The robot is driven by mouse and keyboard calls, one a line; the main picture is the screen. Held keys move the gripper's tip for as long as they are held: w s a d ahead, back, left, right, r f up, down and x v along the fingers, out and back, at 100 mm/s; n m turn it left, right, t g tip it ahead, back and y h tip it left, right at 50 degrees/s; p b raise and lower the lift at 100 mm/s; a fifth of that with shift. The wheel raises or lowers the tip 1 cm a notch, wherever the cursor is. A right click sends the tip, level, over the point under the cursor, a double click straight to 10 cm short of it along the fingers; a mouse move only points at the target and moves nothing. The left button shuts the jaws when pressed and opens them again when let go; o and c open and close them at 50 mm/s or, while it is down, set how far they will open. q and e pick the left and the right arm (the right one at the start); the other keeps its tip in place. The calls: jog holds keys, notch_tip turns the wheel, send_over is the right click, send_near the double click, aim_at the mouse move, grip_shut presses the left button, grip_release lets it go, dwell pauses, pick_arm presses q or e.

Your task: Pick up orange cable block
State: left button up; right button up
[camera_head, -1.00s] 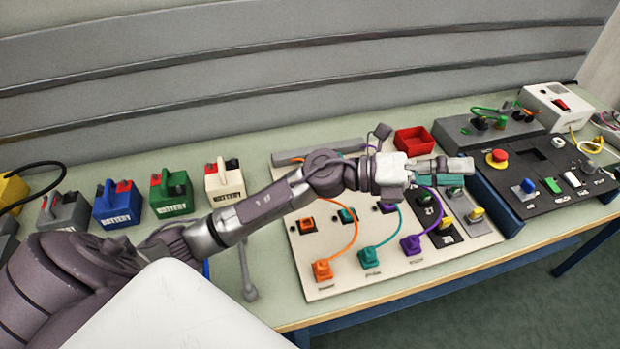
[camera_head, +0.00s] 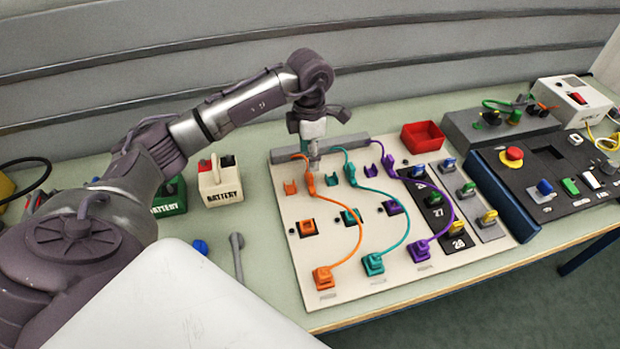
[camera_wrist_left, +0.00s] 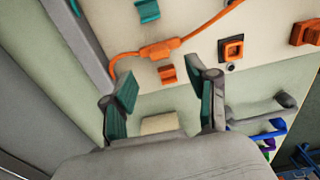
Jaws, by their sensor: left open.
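An orange cable (camera_head: 358,222) runs over the cream panel (camera_head: 290,262) from the grey bar at its back edge. It carries a slim inline orange piece (camera_head: 310,186) and ends in a chunky orange block (camera_head: 322,278) near the panel's front left. In the left wrist view the slim piece (camera_wrist_left: 160,49) lies beyond the fingertips, and the block (camera_wrist_left: 305,33) is at the right edge. My left gripper (camera_head: 314,162) points down over the panel's back left, near the slim piece. In the wrist view its teal-padded fingers (camera_wrist_left: 165,92) are apart, with nothing held.
An orange clip (camera_head: 290,187) and orange square socket (camera_head: 307,227) are on the panel's left. Teal (camera_head: 373,264) and purple (camera_head: 420,250) cable blocks stand to the right. A white battery (camera_head: 220,182) is left of the panel; a red bin (camera_head: 423,136) is behind it.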

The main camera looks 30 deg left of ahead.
aim_at(310, 174)
pick_arm(q)
jog(key=shift+f, duration=0.95)
jog(key=shift+f+p, duration=0.55)
jog(key=shift+f, duration=0.05)
notch_tip(310, 174, down, 4)
jog(key=shift+r+p, duration=0.2)
jog(key=shift+p, duration=0.5)
jog(key=shift+f, duration=0.35)
jog(key=shift+c, duration=0.5)
jog(key=c, duration=0.9)
jog(key=shift+c, duration=0.2)
jog(key=shift+r, duration=0.1)
